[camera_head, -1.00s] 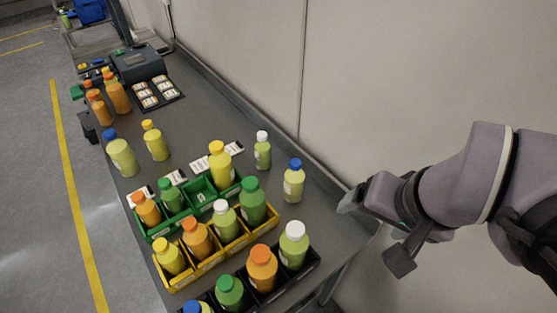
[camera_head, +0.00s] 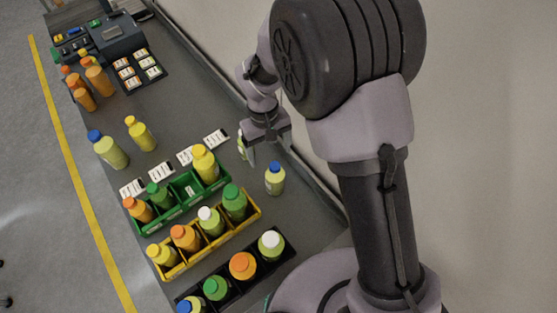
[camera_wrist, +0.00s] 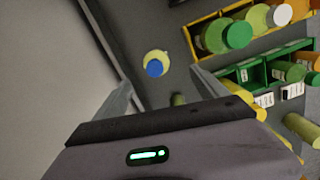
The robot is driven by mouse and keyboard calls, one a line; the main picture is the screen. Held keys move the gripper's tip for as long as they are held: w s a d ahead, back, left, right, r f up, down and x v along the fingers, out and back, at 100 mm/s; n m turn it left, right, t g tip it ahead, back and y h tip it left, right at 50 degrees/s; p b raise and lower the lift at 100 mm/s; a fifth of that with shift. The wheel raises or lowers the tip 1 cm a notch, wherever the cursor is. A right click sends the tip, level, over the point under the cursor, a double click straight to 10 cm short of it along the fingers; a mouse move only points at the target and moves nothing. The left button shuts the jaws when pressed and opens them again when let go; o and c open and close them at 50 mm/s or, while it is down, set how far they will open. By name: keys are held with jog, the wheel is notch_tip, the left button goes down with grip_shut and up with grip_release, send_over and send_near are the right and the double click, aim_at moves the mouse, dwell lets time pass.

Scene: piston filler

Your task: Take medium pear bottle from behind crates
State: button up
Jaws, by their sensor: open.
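Two bottles stand on the counter behind the crates, near the wall. One is pale yellow-green with a blue cap (camera_head: 275,180); it also shows from above in the wrist view (camera_wrist: 155,65), beyond and between my fingertips. The other is a light green bottle (camera_head: 242,146), mostly hidden by my gripper in the head view. I cannot read labels to tell which is the pear. My gripper (camera_head: 268,152) is open and empty, pointing down beside the green bottle, a little behind the blue-capped one; its fingers also frame the wrist view (camera_wrist: 160,76).
A green crate (camera_head: 172,213), a yellow crate (camera_head: 222,240) and a black crate (camera_head: 278,262) hold several bottles in front. The wall rises close behind my gripper. Label cards (camera_head: 162,170), loose bottles and a dark machine (camera_head: 115,38) lie farther left.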

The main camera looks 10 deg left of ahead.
aim_at(272, 164)
jog(key=f, duration=0.7)
jog(key=shift+w+d+b, duration=0.15)
jog(key=shift+d+b, duration=0.05)
jog(key=shift+b, duration=0.15)
jog(key=shift+d+f, duration=0.1)
jog(key=shift+f, duration=0.2)
jog(key=f, duration=0.3)
jog(key=d+f, duration=0.1)
jog(key=shift+s+f+b, duration=0.15)
jog(key=shift+s+b, duration=0.15)
jog(key=shift+s, duration=0.1)
jog(key=shift+w+f, duration=0.1)
jog(key=shift+f, duration=0.15)
jog(key=shift+r, duration=0.1)
grip_shut()
